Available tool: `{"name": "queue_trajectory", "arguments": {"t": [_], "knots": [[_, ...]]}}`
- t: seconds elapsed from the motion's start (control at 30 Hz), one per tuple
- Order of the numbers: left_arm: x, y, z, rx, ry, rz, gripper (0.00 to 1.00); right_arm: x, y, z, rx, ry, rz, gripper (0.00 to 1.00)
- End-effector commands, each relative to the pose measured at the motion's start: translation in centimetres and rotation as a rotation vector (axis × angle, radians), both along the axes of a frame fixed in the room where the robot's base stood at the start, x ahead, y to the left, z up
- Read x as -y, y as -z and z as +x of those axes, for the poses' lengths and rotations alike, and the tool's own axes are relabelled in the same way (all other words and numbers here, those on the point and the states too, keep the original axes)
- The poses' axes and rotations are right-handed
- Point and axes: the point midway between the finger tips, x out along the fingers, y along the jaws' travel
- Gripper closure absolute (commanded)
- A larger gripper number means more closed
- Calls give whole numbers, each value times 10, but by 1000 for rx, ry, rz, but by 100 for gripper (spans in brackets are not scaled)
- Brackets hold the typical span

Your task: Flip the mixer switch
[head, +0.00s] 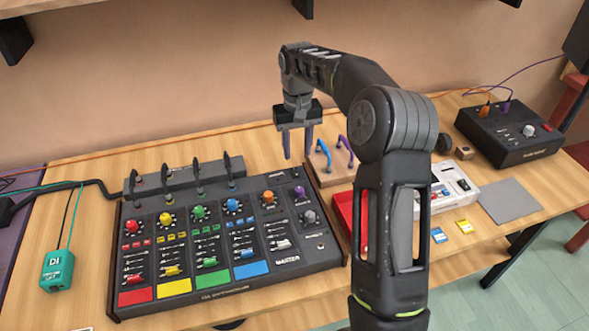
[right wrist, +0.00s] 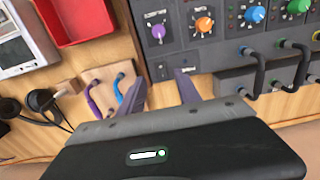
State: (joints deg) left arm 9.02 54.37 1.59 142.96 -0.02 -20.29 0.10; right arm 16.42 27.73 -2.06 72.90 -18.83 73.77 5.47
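The dark grey mixer (head: 215,245) lies on the table at the left, with colored knobs, faders and several colored pads. I cannot clearly make out which small part is the switch. My left gripper is not in view.
A wooden block with blue and purple cables (head: 335,165) stands right beside the gripper. A red tray (head: 343,215) and a white device (head: 455,188) lie to the right. A black box (head: 515,135) stands at the far right. A green DI box (head: 57,268) lies at the left.

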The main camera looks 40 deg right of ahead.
Motion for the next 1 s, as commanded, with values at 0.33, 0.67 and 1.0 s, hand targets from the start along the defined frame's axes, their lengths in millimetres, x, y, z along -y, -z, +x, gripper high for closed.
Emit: {"name": "queue_trajectory", "arguments": {"t": [0.33,0.67,1.0], "knots": [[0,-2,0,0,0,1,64,0,13,0,-3,0,1,60],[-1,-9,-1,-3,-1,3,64,0,62,-1,-3,-1,0,60],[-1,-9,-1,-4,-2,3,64,0,78,0,0,0,0,60]]}}
